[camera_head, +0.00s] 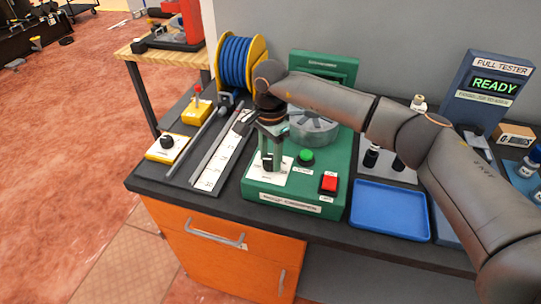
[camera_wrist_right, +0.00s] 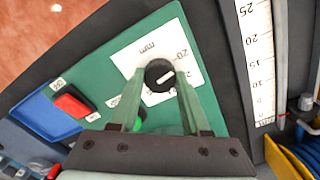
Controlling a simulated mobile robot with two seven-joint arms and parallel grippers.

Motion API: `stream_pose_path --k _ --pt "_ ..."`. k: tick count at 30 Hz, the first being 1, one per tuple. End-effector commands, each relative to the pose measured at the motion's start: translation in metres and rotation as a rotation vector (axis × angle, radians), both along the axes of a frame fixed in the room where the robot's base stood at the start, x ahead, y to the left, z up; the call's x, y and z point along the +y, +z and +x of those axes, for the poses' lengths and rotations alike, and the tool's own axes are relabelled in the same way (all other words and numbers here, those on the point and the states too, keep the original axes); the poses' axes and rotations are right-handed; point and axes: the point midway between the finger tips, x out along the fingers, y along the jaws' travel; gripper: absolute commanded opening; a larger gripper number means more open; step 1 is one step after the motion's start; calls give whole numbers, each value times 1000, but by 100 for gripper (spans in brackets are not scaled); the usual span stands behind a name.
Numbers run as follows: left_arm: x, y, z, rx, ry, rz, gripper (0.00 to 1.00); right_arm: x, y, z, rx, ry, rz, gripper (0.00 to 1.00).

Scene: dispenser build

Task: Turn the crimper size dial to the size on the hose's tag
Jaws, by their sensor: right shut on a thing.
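The green crimper (camera_head: 338,180) stands on the bench, with a grey die ring behind its controls. Its size dial is a black knob (camera_wrist_right: 160,75) with a white pointer line on a white printed scale plate (camera_wrist_right: 130,62). In the right wrist view the pointer slants up and right, roughly toward a mark that looks like 20; the other marks are partly hidden. My right gripper (camera_head: 270,163) reaches down over the dial, its two fingers closed on the knob's sides. The tag on the hose is not readable in either view. My left gripper is out of view.
A green button (camera_head: 306,156) and red button (camera_head: 329,183) sit right of the dial. A blue tray (camera_head: 390,210), the pull tester (camera_head: 486,88) reading READY, a ruler strip (camera_head: 217,163), a yellow-based knob box (camera_head: 168,147) and a blue hose reel (camera_head: 235,62) stand around.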

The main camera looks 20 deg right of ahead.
Motion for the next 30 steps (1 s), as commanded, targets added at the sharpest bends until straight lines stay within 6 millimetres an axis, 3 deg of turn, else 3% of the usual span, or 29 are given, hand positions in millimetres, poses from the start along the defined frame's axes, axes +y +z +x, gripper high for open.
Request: stream_pose_path --k 1,10,21,30 --pt "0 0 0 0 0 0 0 0 0 0 0 0 0 33" --pt "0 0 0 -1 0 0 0 0 0 0 0 0 0 0" --pt "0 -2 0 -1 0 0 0 0 0 0 0 -36 0 0" --pt "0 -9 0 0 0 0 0 0 -1 0 0 -221 0 0"
